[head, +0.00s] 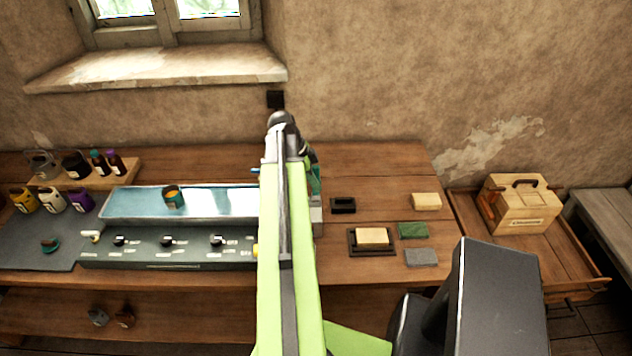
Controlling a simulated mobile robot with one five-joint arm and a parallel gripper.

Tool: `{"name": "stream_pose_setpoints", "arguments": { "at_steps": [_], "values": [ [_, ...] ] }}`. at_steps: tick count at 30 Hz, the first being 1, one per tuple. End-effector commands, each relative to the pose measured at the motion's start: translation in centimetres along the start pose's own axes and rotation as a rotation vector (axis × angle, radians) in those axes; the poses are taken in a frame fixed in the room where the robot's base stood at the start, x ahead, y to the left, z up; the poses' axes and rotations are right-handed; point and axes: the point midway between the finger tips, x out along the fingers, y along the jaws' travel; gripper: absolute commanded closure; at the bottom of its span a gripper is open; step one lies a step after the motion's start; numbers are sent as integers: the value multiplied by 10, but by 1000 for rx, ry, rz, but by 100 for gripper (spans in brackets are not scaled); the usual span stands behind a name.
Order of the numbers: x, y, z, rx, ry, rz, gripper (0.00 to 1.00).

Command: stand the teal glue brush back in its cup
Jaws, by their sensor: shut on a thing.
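My gripper (312,155) is at the far end of my green arm, above the back of the bench; its fingertips are mostly hidden behind the arm. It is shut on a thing. A teal piece (315,182) shows just below it, right of the arm, and seems to be the teal glue brush; its lower end cannot be made out. A small blue tip shows left of the arm. A small cup (172,196) with orange contents stands on the pale blue tray. I cannot tell which vessel is the brush's cup.
A long tray (120,205) stands behind a dark panel with several knobs (167,241). Pots and bottles stand at the left. Blocks and pads, including a green pad (412,230), lie right of my arm. A wooden box (522,203) stands farther right. The wall rises behind.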

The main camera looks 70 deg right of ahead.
Motion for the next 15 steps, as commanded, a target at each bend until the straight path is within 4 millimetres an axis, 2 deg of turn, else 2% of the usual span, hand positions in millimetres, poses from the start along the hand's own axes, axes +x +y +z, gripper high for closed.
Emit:
{"name": "stream_pose_setpoints", "arguments": {
  "at_steps": [1, 7, 15],
  "values": [
    [8, 0, 3, 0, 0, 0, 100],
    [23, 0, 9, 1, 0, 0, 100],
    [31, 0, 12, 1, 0, 0, 100]
  ]
}}
